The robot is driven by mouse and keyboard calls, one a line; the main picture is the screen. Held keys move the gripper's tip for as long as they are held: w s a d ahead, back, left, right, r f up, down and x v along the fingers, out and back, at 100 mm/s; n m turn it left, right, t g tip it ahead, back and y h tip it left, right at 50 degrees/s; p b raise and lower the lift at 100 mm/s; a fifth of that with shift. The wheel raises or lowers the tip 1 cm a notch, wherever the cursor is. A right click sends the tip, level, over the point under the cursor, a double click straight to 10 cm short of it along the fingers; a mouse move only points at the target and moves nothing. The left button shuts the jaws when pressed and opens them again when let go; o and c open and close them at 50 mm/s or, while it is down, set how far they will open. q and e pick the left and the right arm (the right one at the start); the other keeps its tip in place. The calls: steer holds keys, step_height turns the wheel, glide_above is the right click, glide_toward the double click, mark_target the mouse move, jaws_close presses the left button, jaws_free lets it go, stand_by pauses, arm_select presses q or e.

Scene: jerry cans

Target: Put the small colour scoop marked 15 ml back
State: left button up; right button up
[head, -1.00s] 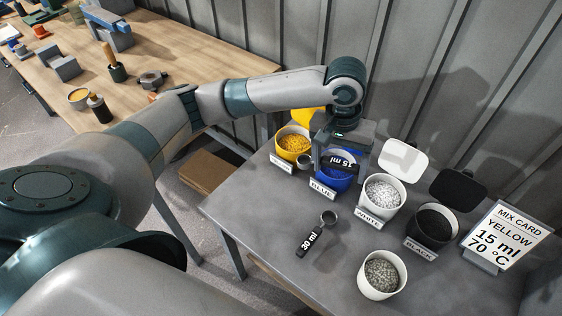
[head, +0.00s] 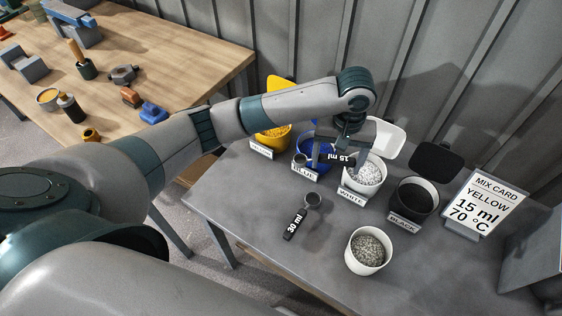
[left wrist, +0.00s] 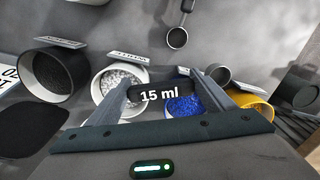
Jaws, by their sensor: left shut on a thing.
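My left gripper (head: 342,160) is shut on the handle of the small scoop marked 15 ml (head: 340,159), above the blue and white tubs. In the left wrist view the scoop's dark handle with its white 15 ml label (left wrist: 160,95) lies between the two fingers (left wrist: 162,92), and its grey cup (left wrist: 219,75) sticks out to the right. The larger scoop marked 30 ml (head: 296,220) lies on the grey table (head: 250,200), apart from the gripper. It also shows in the left wrist view (left wrist: 177,38). My right gripper is not in view.
Yellow (head: 271,141), blue (head: 301,157), white (head: 363,179) and black (head: 412,201) tubs stand in a row along the back. A white cup of grey pellets (head: 368,251) stands in front. The mix card (head: 485,208) is at right. Bare table surrounds the 30 ml scoop.

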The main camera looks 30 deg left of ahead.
mark_target(295, 161)
arm_select(q)
steer(key=a+f+p, duration=0.1)
steer(key=a+f, duration=0.1)
steer(key=a, duration=0.1)
steer(key=s+a+f, duration=0.1)
steer(key=a, duration=0.2)
steer(key=s+a+f+p, duration=0.1)
steer(key=a+f, duration=0.1)
steer(key=a, duration=0.1)
steer(key=shift+s+a+f+p, duration=0.15)
steer(key=shift+a+f+p, duration=0.15)
steer(key=shift+a+f, duration=0.1)
steer(key=shift+s+a+f, duration=0.1)
steer(key=shift+a+f, duration=0.2)
steer(key=shift+a, duration=0.1)
steer(key=shift+f+p, duration=0.6)
steer(key=shift+f, duration=1.4)
steer(key=shift+f, duration=0.15)
steer(key=o, duration=1.1)
